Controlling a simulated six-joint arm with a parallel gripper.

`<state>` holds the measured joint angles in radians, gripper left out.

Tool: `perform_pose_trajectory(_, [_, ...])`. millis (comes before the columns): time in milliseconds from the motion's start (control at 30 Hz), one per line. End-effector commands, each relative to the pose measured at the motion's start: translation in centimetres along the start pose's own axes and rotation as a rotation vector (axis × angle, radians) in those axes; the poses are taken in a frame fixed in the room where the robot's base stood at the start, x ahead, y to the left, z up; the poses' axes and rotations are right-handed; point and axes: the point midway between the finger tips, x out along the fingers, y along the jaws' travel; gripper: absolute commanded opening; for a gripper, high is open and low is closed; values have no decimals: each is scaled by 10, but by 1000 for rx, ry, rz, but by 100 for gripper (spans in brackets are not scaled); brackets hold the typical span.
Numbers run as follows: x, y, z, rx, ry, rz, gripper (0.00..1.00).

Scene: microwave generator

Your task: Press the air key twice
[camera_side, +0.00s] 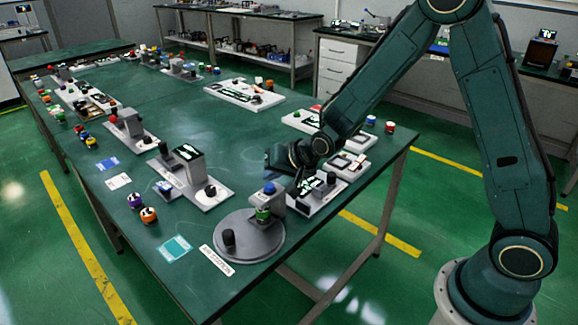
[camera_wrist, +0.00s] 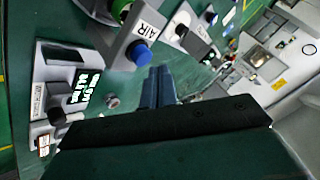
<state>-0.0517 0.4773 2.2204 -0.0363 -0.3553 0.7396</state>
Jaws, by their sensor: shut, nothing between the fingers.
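The air key is a round blue button (camera_wrist: 140,54) on a grey block, next to a white label reading AIR (camera_wrist: 149,29) in the wrist view. In the side view the blue button (camera_side: 269,187) tops a grey post on a round grey base (camera_side: 225,222). My gripper (camera_wrist: 159,72) has its blue-grey fingers together and empty. In the wrist view the fingertips appear just below and right of the button. I cannot tell if they touch it. In the side view my gripper's dark body is above and behind the post, and its fingertips are hard to make out.
A panel with a lit display and black knob (camera_wrist: 57,116) lies left in the wrist view. In the side view, a grey device with a display (camera_side: 188,153) stands left of the round base. Several small coloured knobs and plates are spread over the green table (camera_side: 190,250).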

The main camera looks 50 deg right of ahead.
Motion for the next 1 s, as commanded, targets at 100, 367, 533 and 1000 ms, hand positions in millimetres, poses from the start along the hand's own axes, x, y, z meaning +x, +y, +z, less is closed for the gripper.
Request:
perform_pose_trajectory(100, [0,0,0,0,0,0,0])
perform_pose_trajectory(367, [0,0,0,0,0,0,0])
perform_pose_trajectory(533, [2,2,2,0,-1,1,0])
perform_pose_trajectory(1000, [6,4,4,0,0,0,0])
